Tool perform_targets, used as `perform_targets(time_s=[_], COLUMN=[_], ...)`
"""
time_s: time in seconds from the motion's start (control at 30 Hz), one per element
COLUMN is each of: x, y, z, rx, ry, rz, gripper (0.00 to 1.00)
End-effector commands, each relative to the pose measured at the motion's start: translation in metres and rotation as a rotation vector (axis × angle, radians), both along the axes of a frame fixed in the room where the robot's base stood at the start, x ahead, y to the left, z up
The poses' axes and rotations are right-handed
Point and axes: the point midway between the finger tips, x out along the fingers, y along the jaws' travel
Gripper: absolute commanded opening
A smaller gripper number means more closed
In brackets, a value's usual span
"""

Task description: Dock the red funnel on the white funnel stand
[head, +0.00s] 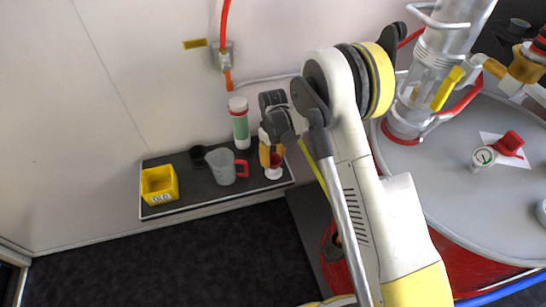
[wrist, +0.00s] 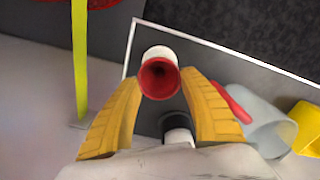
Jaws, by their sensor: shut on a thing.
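The red funnel (wrist: 158,82) is between the two orange fingers of my gripper (wrist: 162,80), mouth towards the wrist camera. My gripper is shut on it. In the head view my gripper (head: 271,155) is over the right end of the dark shelf, and the funnel (head: 276,159) shows only as a small red patch by the fingers. The white funnel stand (head: 273,174) shows just below it on the shelf; a white part (wrist: 160,53) also shows directly behind the funnel in the wrist view. Whether the funnel is seated or just above the stand I cannot tell.
On the dark shelf (head: 190,192) stand a yellow bin (head: 159,185), a black cup (head: 199,155), a grey jug (head: 221,167) with a red handle, and a white-and-green bottle (head: 240,124) close to my gripper. A wall is behind. A large grey drum top (head: 455,200) lies to the right.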

Motion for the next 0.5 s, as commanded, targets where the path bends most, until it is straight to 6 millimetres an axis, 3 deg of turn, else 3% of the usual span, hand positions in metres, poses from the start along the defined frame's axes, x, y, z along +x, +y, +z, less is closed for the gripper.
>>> perform_targets(time_s=[0.33, 0.37, 0.4, 0.5], x=[0.0, 0.0, 0.0, 0.0], y=[0.0, 0.0, 0.0, 0.0], z=[-0.0078, -0.0078, -0.0072, -0.007], rx=[0.0, 0.0, 0.0, 0.0], ry=[0.0, 0.0, 0.0, 0.0], rz=[0.0, 0.0, 0.0, 0.0], gripper=[0.3, 0.54, 0.58, 0.58])
